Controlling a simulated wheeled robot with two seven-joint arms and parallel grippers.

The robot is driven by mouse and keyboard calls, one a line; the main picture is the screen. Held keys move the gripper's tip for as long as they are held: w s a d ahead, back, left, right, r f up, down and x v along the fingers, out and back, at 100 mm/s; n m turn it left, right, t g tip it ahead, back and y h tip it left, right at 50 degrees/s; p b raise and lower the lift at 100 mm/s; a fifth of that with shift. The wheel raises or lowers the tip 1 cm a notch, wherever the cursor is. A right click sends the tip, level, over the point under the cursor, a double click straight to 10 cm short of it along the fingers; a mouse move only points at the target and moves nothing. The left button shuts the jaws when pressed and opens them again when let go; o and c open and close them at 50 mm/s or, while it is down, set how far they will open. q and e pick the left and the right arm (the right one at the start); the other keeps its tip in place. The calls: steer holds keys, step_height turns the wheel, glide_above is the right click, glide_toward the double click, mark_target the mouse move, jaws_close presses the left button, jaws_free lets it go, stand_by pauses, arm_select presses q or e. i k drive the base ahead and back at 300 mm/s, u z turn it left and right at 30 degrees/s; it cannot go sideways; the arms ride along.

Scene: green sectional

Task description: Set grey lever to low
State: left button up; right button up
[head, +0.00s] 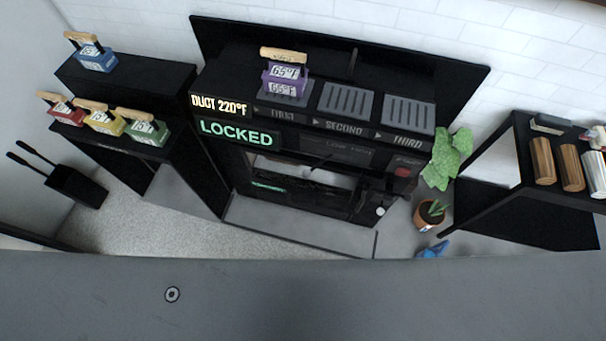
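A black stove-like unit (300,170) stands against the back wall. Its displays read "DUCT 220°F" (219,105) and "LOCKED" (236,133). A small pale grey round knob (380,211) shows at its lower right; I cannot tell whether it is the end of the grey lever. Small dim text on the front panel (335,146) seems to include "Low", but is too faint to be sure. No clear grey lever or its setting can be made out. Neither of my grippers is in view.
A purple wooden-handled block (285,78) sits on the "FIRST" pad; the "SECOND" (346,99) and "THIRD" (408,112) pads are empty. Similar blocks stand on black shelves at left. A potted plant (432,214) and blue object (433,250) are at right, near a log shelf (530,190).

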mark_target(306, 173)
steer(key=z, duration=2.65)
steer(key=k, duration=2.05)
steer(key=u, duration=2.2)
steer(key=i, duration=0.5)
